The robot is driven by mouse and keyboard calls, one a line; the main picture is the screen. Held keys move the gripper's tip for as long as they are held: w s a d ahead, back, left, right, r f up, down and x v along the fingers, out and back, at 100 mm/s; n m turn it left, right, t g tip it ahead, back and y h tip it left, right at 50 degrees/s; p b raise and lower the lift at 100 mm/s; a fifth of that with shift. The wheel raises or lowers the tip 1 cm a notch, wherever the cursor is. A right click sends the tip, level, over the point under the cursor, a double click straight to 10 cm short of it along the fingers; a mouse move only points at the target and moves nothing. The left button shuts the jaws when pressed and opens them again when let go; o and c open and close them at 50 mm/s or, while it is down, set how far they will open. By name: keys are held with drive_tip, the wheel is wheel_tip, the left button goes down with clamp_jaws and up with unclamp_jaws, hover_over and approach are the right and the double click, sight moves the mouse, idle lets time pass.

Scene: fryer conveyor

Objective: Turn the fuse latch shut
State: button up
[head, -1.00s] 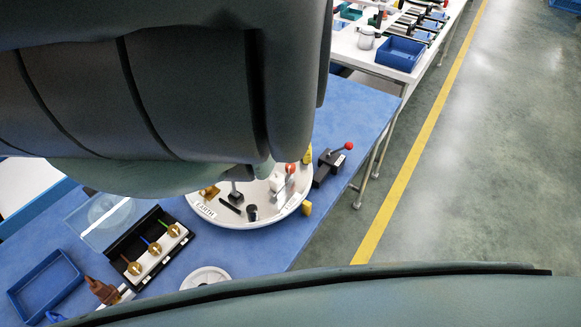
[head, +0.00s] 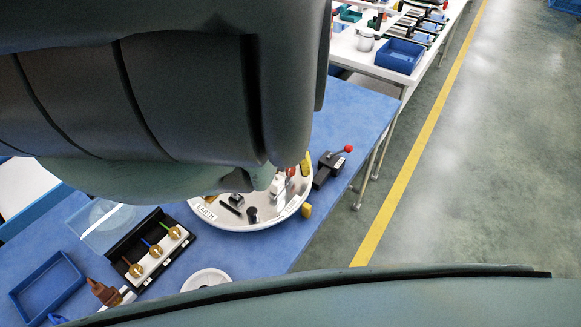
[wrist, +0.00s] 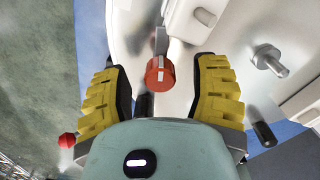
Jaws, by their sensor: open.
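The latch shows in the wrist view as a metal lever with a red knob (wrist: 159,74), in front of a white housing. My gripper (wrist: 160,92) is open, with yellow ridged fingers to the left and right of the red knob. Neither finger appears to touch it. The lever's pivot end is partly out of the wrist picture. In the head view the round white plate (head: 262,222) carries the latch, and a bit of red shows beside my arm. My arm hides much of the plate and most of the gripper there.
A black toggle clamp (head: 326,167) with a red ball stands right of the plate. A black case with several coloured-pin fittings (head: 152,250), a blue tray (head: 47,287) and a small white disc (head: 206,279) lie on the blue table. A metal post (wrist: 270,60) stands right of the gripper.

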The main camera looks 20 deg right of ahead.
clamp_jaws()
idle(0.3)
drive_tip(key=shift+f+m+b, duration=0.1)
drive_tip(key=shift+m+b, duration=0.5)
drive_tip(key=shift+m, duration=1)
drive_tip(key=shift+c, duration=0.2)
unclamp_jaws()
